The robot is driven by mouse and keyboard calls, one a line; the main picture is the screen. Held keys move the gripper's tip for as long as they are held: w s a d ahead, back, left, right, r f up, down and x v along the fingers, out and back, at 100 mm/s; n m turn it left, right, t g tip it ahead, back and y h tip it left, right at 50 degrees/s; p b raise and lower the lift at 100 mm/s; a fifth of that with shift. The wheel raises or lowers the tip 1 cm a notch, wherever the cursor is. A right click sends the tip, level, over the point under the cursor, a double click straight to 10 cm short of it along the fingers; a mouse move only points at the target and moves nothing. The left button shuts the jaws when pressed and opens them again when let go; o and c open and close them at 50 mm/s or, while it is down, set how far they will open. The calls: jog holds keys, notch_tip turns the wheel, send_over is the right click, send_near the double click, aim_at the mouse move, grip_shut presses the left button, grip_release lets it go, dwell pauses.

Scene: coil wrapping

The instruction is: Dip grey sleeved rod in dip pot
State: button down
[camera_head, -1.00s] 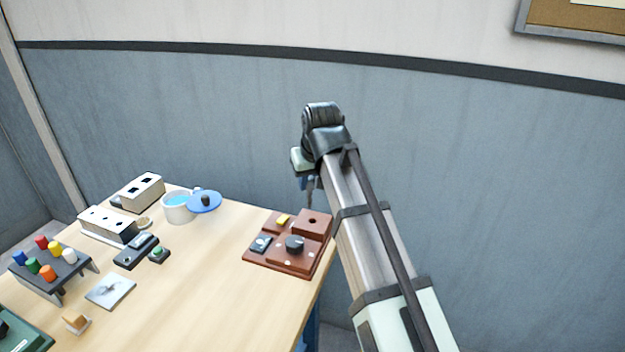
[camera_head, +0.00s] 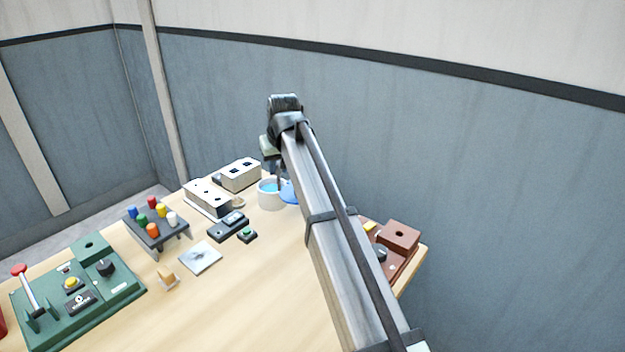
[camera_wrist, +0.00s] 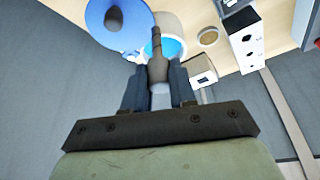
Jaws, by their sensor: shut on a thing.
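The dip pot (camera_head: 268,200) is a pale round pot with blue liquid, near the table's back edge in the head view. It shows at the top of the wrist view (camera_wrist: 171,22). My gripper (camera_wrist: 160,88) is shut on a grey-brown rod (camera_wrist: 157,68). The rod extends from between the fingers and overlaps the pot's left part in the wrist view. In the head view my gripper (camera_head: 277,168) is above the pot, with the rod pointing down. I cannot tell whether its tip touches the liquid. The blue lid (camera_wrist: 118,22) lies beside the pot.
White boxes with holes (camera_head: 240,175) stand left of the pot. A small round tan piece (camera_wrist: 208,37) is close by. A rack of coloured pegs (camera_head: 160,236), a green station (camera_head: 120,290) and a brown station (camera_head: 400,236) are farther off.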

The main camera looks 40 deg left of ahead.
jog(key=w+a+r+n, duration=0.15)
jog(key=w+a, duration=0.25)
jog(key=a, duration=0.4)
jog(key=shift+d+f, duration=0.15)
jog(key=shift+f, duration=2.4)
jog(key=shift+d+f, duration=0.1)
jog(key=shift+f, duration=2.45)
jog(key=shift+r, duration=0.1)
notch_tip(320, 180, up, 6)
jog(key=shift+r, duration=0.15)
dwell(0.4)
dwell(1.0)
